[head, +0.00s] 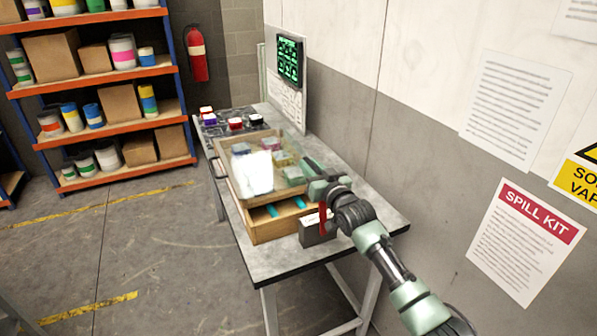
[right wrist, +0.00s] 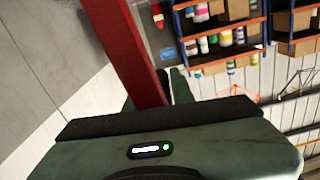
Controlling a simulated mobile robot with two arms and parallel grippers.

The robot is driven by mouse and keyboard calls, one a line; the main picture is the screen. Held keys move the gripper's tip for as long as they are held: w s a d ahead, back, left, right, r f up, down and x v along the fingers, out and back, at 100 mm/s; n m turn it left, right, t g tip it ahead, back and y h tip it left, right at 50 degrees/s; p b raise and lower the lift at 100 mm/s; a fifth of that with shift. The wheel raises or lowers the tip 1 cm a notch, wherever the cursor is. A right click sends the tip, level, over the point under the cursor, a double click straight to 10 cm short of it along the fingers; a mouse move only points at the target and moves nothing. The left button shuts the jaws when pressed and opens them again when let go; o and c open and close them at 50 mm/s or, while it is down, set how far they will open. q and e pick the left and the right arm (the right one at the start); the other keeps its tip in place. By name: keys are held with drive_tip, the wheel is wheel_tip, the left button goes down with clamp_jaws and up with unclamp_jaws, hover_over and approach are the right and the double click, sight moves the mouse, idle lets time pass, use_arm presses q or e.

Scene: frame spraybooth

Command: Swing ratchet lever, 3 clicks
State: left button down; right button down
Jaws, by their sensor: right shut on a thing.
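The ratchet lever is a red bar (head: 323,219). It stands up beside a grey block (head: 316,234) at the front of the bench, and its upper part is hidden by my gripper in the head view. My right gripper (head: 317,190) is shut on the lever, reaching in from the right. In the right wrist view the red lever (right wrist: 124,50) runs between the dark fingers (right wrist: 153,104) and appears slanted. The ratchet mechanism itself is too small to make out. My left gripper is not in view.
A wooden box (head: 262,229) with a clear panel stands left of the block on the grey bench (head: 365,199). Several small coloured items sit at the bench's far end. A screen (head: 290,61) stands behind. The wall is close on the right; open floor lies left.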

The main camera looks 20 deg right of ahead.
drive_tip(key=shift+d+m, duration=0.5)
drive_tip(key=shift+d, duration=0.35)
drive_tip(key=c, duration=1.3)
unclamp_jaws()
drive_tip(key=shift+d, duration=0.15)
drive_tip(key=s+b, duration=0.2)
drive_tip(key=s, duration=0.5)
drive_tip(key=shift+s, duration=0.35)
drive_tip(key=shift+d, duration=0.15)
